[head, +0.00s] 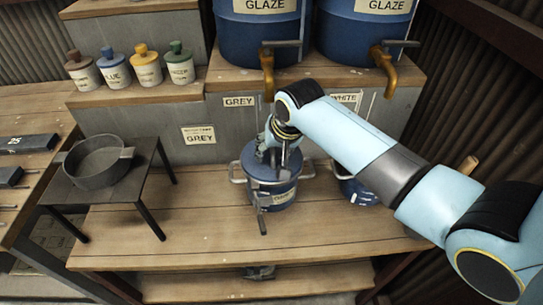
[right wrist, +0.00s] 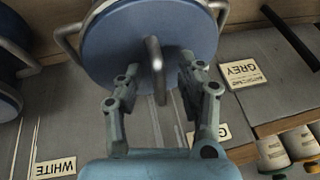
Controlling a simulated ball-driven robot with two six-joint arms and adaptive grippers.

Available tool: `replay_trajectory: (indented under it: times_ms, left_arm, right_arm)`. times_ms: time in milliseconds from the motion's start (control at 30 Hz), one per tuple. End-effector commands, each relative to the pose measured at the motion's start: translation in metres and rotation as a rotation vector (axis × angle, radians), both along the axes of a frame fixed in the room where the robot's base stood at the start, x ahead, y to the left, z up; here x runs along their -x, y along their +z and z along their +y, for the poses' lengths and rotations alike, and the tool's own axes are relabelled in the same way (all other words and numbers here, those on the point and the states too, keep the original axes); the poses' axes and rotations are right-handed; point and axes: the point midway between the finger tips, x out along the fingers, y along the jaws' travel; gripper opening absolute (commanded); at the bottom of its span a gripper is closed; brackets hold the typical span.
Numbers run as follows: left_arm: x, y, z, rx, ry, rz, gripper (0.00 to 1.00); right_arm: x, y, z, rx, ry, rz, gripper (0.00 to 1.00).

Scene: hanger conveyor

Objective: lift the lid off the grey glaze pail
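The grey glaze pail (head: 283,197) is blue, with metal side handles and a small tap at its front. It stands on the wooden bench below the GREY sign. Its blue lid (head: 254,170) is on it; in the right wrist view the round lid (right wrist: 110,45) fills the top, with a grey upright handle (right wrist: 154,57) in its middle. My right gripper (head: 274,153) is over the lid. In the right wrist view the right gripper (right wrist: 160,68) is open, with its fingers apart on either side of the lid handle. Contact is not clear. My left gripper is not in view.
A second blue pail (head: 359,192) stands to the right, partly behind my right arm. Large blue glaze tanks with brass taps (head: 268,75) overhang the back. A dark pan (head: 97,166) sits on a small black table at left. Several small jars (head: 147,68) stand behind. The bench front is clear.

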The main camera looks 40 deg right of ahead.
Motion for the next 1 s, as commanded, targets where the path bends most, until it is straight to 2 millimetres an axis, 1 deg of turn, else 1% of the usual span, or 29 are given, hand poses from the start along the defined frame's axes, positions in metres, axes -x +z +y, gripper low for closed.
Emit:
replay_trajectory:
  times_ms: [133,167,433,900,1000]
  left_arm:
    - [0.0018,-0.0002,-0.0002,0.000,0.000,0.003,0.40]
    - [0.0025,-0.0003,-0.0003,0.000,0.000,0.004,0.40]
    - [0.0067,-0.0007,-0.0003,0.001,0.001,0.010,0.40]
    - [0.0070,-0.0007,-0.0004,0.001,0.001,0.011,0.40]
    - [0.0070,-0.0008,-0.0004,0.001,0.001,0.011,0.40]
  right_arm:
    - [0.0001,0.0003,0.0001,0.000,0.000,0.000,0.38]
    - [0.0000,0.0003,0.0000,0.000,0.000,0.000,0.36]
    - [0.0001,0.0005,0.0000,0.000,0.000,0.000,0.00]
    - [-0.0003,0.0011,-0.0001,0.001,0.001,-0.002,0.00]
    - [-0.0006,0.0038,-0.0002,0.001,0.001,-0.002,0.00]
